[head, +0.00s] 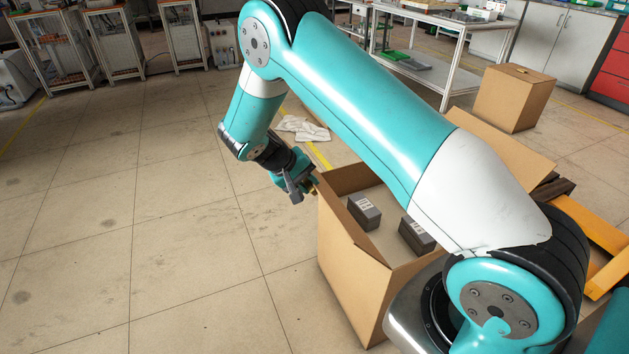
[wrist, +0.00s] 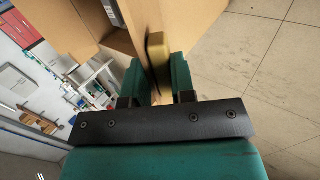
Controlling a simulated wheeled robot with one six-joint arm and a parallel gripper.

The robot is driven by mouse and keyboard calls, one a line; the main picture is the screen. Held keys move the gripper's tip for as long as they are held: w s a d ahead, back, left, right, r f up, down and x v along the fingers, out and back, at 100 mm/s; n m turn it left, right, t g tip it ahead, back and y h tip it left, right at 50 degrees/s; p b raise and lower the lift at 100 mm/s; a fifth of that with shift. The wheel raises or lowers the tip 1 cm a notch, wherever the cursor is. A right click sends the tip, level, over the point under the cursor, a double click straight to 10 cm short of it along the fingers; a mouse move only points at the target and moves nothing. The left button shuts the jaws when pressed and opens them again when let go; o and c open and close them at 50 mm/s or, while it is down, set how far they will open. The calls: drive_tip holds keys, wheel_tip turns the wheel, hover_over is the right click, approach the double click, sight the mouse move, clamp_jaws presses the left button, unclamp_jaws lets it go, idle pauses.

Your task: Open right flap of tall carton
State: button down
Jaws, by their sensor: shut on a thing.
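The tall carton (head: 345,275) stands on the floor right of centre in the head view, its top open. Two dark grey boxes with white labels, one (head: 365,212) and another (head: 417,235), are inside. My gripper (head: 303,190) is at the carton's left rear rim. In the wrist view, my gripper (wrist: 154,82) is shut on thin cardboard with a yellow tab (wrist: 157,48), which looks like a carton flap. A cardboard panel (wrist: 200,22) extends beyond the fingers. A raised flap (head: 500,145) shows at the right, behind my arm. My arm hides much of the carton's right side.
A closed carton (head: 512,100) stands at the back right near a white table (head: 455,60). White cloth (head: 303,128) lies on the floor behind my gripper. Orange beams (head: 595,235) are at the right edge. The floor at left is clear.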

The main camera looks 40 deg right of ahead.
drive_tip(key=shift+s+d+r+p, duration=0.2)
drive_tip(key=shift+d+r+p, duration=0.25)
drive_tip(key=shift+d+r, duration=0.45)
drive_tip(key=shift+d+f, duration=0.1)
drive_tip(key=shift+f, duration=0.05)
drive_tip(key=c, duration=1)
unclamp_jaws()
drive_tip(key=shift+c, duration=0.2)
drive_tip(key=p+v, duration=0.1)
drive_tip(key=v, duration=1.6)
